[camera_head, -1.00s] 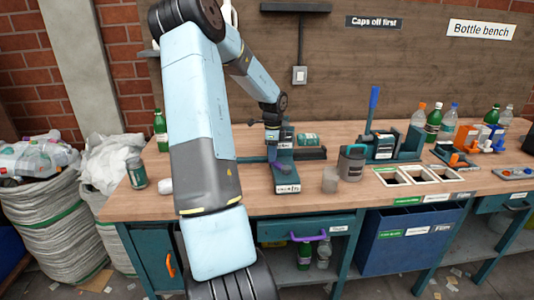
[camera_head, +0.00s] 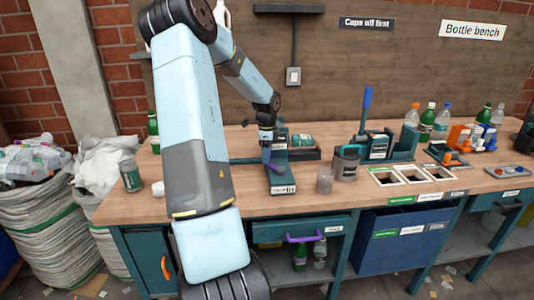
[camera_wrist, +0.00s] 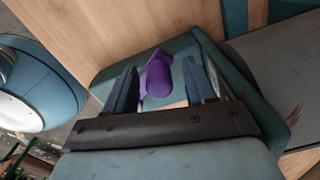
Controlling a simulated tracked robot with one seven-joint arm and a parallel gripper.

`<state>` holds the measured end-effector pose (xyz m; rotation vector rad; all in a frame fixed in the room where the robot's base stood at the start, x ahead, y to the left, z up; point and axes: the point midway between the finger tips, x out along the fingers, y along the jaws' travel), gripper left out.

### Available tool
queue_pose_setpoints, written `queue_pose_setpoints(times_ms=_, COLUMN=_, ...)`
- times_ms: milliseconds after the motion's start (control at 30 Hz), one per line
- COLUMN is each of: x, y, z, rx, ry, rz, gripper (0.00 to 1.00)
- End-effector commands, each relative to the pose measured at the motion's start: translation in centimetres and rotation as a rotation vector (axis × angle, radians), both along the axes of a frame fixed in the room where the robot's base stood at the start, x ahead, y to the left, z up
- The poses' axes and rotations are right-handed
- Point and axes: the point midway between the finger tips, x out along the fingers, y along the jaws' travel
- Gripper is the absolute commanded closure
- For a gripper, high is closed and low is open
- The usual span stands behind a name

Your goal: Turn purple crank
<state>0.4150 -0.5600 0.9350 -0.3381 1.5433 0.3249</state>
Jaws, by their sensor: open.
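The purple crank (camera_head: 268,156) is on a teal bench device with a white label (camera_head: 283,189), near the middle of the workbench. In the wrist view its purple handle (camera_wrist: 158,76) shows between my two fingers, with the device's teal base (camera_wrist: 106,82) around it. My gripper (camera_head: 267,141) is at the crank in the head view. Its fingers (camera_wrist: 160,84) are open on either side of the handle in the wrist view. I cannot tell whether either finger touches it. The crank's pivot is hidden.
A blue-levered press (camera_head: 366,105) is farther right. A purple drawer handle (camera_head: 303,237) is below.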

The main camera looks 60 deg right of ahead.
Motion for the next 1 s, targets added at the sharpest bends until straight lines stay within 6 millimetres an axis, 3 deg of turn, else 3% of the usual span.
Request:
queue_pose_setpoints(times_ms=167, x=0.1, y=0.0, z=1.9, rx=-0.002, ry=-0.002, rz=0.001, gripper=0.45)
queue_pose_setpoints(times_ms=700, x=0.2, y=0.0, z=11.7, rx=-0.004, ry=-0.002, rz=0.002, gripper=0.45)
queue_pose_setpoints(times_ms=1000, x=0.2, y=0.1, z=13.5, rx=-0.002, ry=-0.001, rz=0.000, gripper=0.45)
